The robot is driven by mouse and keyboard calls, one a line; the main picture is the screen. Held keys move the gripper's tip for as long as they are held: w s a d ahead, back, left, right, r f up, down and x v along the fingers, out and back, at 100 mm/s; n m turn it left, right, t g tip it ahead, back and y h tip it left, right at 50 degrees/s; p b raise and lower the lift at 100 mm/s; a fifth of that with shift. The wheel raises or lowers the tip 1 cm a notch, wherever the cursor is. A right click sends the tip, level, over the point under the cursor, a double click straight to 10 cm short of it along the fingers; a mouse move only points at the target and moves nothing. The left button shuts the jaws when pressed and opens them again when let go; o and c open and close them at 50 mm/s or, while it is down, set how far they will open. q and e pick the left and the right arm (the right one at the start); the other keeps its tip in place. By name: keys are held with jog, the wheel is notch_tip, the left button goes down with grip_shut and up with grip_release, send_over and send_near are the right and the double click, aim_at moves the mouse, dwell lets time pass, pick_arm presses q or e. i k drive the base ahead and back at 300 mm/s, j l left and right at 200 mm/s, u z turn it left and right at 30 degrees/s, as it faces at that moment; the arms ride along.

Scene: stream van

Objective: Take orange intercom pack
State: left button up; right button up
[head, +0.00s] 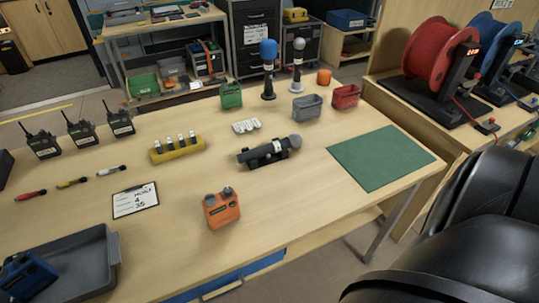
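The orange intercom pack (222,209) stands upright on the wooden table near its front edge, with two grey knobs on top. It is right of a small white card on a clipboard (135,201). Nothing touches it. A blue pack (28,277) of similar shape lies in the grey tray (72,262) at the front left. Neither of my grippers shows in the head view. Black rounded parts at the lower right look like my own arm.
A green mat (381,157) lies at the right. Cable reels (442,58) stand on another bench. The table around the orange pack is clear.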

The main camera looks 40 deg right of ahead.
aim_at(218, 212)
jog(key=i+j+z, duration=0.1)
jog(key=z, duration=0.4)
jog(key=i+j+z, duration=0.15)
jog(key=z, duration=0.3)
jog(key=j+z, duration=0.2)
jog(key=z, duration=0.3)
jog(key=i, duration=0.05)
